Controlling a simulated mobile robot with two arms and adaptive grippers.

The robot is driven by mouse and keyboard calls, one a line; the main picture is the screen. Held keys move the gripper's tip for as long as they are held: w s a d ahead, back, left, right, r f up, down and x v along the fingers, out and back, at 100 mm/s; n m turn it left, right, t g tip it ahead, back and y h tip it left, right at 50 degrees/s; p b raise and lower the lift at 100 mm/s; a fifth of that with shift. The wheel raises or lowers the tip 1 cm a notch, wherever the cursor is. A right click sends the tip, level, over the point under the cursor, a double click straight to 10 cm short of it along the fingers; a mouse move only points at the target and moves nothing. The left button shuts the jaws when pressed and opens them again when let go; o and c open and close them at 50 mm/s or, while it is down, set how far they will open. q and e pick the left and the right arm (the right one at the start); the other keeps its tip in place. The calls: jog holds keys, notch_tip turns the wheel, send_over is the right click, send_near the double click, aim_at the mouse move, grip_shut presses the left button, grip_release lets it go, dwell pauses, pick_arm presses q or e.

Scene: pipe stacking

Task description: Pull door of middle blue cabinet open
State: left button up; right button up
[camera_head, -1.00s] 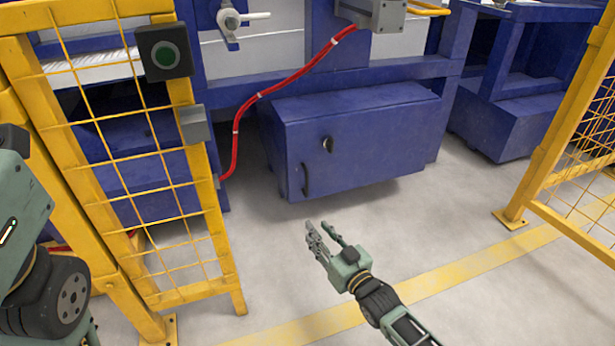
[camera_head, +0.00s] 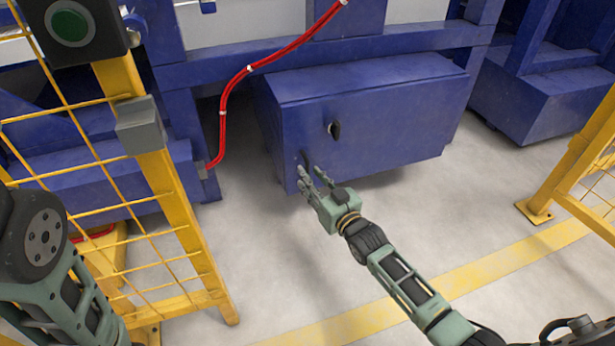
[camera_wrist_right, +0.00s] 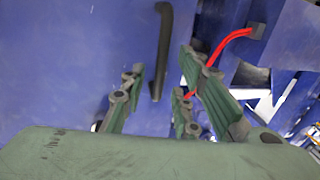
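The middle blue cabinet (camera_head: 400,115) sits low under the blue frame, and its front door (camera_head: 370,150) is shut. The dark vertical handle (camera_head: 307,159) at the door's left side is partly hidden behind my right gripper (camera_head: 314,176). In the right wrist view the handle (camera_wrist_right: 163,45) stands upright on the blue door, between the open fingers of my right gripper (camera_wrist_right: 160,88). The fingers are apart, with nothing clasped between them. My left arm shows at the left edge, but its gripper is out of view.
A yellow mesh fence (camera_head: 160,190) with a green button box (camera_head: 72,27) stands at the left. Another yellow fence (camera_head: 572,160) stands at the right. A red cable (camera_head: 224,115) hangs left of the cabinet. The floor (camera_head: 260,270) before the cabinet is clear.

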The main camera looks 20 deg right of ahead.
jog(key=shift+b+x, duration=0.55)
jog(key=shift+x, duration=0.85)
grip_shut()
